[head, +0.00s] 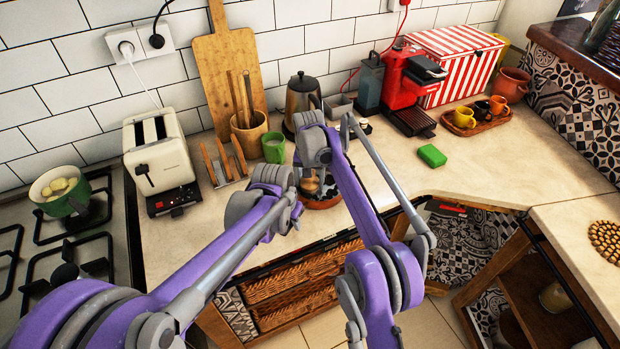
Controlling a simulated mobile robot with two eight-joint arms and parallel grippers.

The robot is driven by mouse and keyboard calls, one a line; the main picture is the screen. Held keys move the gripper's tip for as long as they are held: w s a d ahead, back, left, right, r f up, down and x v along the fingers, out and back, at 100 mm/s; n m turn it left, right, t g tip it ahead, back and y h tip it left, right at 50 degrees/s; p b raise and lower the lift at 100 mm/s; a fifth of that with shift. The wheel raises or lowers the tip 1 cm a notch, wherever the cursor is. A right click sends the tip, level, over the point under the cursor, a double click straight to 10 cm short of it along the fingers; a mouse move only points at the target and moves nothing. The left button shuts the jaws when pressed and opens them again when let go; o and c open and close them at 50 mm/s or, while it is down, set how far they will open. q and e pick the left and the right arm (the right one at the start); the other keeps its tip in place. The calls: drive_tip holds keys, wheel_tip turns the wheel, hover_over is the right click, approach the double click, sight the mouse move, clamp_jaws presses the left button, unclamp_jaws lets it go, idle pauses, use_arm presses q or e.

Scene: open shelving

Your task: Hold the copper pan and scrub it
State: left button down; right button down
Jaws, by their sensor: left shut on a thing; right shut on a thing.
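The copper pan (322,203) is low and reddish-brown and rests near the counter's front edge. Most of it is hidden behind my arms. My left gripper (297,213) is shut at the pan's left side, on its rim or handle; the exact contact is hidden. My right gripper (311,168) is above the pan and shut on a small brown scrubber (310,186), seen only in part. The scrubber is over the pan's inside; I cannot tell whether they touch.
Behind stand a toaster (158,162), wooden rack (222,160), green mug (273,147), kettle (303,98) and red coffee machine (408,85). A green block (432,156) lies on the right. The counter (480,165) is clear around it. A pot (60,190) sits on the stove.

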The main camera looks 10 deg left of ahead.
sight(316, 195)
drive_tip(key=shift+s+d, duration=0.2)
drive_tip(key=shift+s, duration=0.6)
drive_tip(key=shift+s+d+r, duration=0.1)
drive_tip(key=shift+s+d, duration=0.15)
drive_tip(key=shift+d, duration=0.3)
drive_tip(key=shift+s+d, duration=0.25)
drive_tip(key=shift+d, duration=0.25)
drive_tip(key=shift+w+d, duration=0.2)
drive_tip(key=shift+d, duration=0.95)
drive_tip(key=shift+w+d, duration=0.7)
drive_tip(key=shift+w, duration=0.35)
drive_tip(key=shift+w+a+f, duration=0.1)
drive_tip(key=shift+w+a, duration=0.1)
drive_tip(key=shift+w, duration=0.35)
drive_tip(key=shift+w+a+f, duration=0.1)
drive_tip(key=shift+w+a, duration=0.05)
drive_tip(key=shift+w, duration=0.4)
drive_tip(key=shift+a, duration=0.15)
drive_tip(key=shift+w+a+r, duration=0.15)
drive_tip(key=shift+w+a, duration=0.4)
drive_tip(key=shift+a, duration=0.4)
